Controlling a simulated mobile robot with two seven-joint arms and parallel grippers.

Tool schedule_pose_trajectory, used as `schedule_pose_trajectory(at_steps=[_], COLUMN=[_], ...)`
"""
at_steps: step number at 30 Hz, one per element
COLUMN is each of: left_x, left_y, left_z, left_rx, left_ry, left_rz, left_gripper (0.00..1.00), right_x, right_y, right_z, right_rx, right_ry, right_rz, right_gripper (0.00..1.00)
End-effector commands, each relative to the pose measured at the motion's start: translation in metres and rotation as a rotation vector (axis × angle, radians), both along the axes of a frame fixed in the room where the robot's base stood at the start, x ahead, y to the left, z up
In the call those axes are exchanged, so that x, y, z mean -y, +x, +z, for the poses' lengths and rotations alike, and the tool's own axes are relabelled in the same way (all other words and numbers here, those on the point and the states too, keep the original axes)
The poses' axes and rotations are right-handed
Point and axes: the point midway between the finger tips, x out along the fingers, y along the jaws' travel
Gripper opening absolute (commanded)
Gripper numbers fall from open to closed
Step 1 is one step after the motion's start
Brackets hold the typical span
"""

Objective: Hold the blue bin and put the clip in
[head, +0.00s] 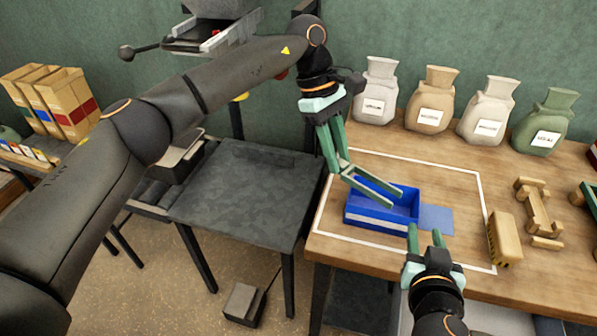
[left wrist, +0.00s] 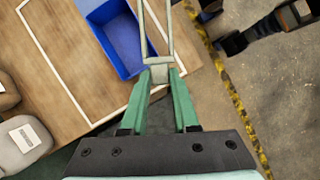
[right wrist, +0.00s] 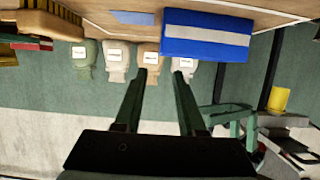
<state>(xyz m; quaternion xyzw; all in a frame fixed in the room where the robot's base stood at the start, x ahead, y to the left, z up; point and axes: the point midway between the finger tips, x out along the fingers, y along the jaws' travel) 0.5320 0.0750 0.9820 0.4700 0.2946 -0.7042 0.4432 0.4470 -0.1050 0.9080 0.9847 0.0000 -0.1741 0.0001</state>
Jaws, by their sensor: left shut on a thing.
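My right gripper (head: 427,238) is open and empty, near the bin's front right corner.
Several sacks (head: 430,98) line the table's back. A tan block (head: 503,240) and a wooden rack (head: 540,213) stand right of the outline. A dark side table (head: 245,190) is at the left, with a gap before the wooden table.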

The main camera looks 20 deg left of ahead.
Motion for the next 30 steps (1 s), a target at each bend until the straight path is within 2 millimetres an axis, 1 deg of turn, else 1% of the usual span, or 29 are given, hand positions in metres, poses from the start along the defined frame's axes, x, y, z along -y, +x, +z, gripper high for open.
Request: schedule_pose_trajectory(at_steps=[1, 3, 6, 9, 12, 18, 20, 23, 30], left_x=[0.01, 0.019, 0.031, 0.038, 0.042, 0.043, 0.043, 0.043, 0.043], left_y=[0.005, 0.012, 0.02, 0.025, 0.028, 0.029, 0.029, 0.029, 0.029], left_z=[0.003, 0.006, 0.009, 0.011, 0.012, 0.013, 0.013, 0.012, 0.013], left_rx=[0.0, -0.001, -0.001, 0.0, -0.002, -0.001, -0.001, -0.001, -0.001], left_ry=[-0.003, -0.001, 0.0, 0.001, 0.001, 0.002, 0.002, 0.002, 0.002], left_rz=[0.074, 0.18, 0.301, 0.383, 0.431, 0.452, 0.451, 0.45, 0.449], left_gripper=[0.0, 0.0, 0.0, 0.0, 0.0, 0.0, 0.0, 0.0, 0.0], right_x=[0.0, 0.0, 0.0, 0.0, 0.0, 0.0, 0.0, 0.001, 0.001], right_y=[0.0, 0.0, 0.0, 0.0, 0.0, 0.004, 0.009, 0.021, 0.064], right_z=[0.0, 0.0, 0.0, 0.0, 0.0, -0.001, -0.002, -0.006, -0.022], right_rx=[0.0, 0.0, 0.0, 0.0, 0.0, 0.001, 0.003, 0.003, 0.004], right_ry=[0.0, 0.0, 0.0, 0.0, 0.0, -0.001, -0.003, -0.003, -0.004], right_rz=[0.0, 0.0, 0.0, 0.0, 0.0, 0.0, -0.001, -0.002, -0.003], right_gripper=[0.39, 0.39, 0.39, 0.39, 0.39, 0.39, 0.39, 0.39, 0.39])
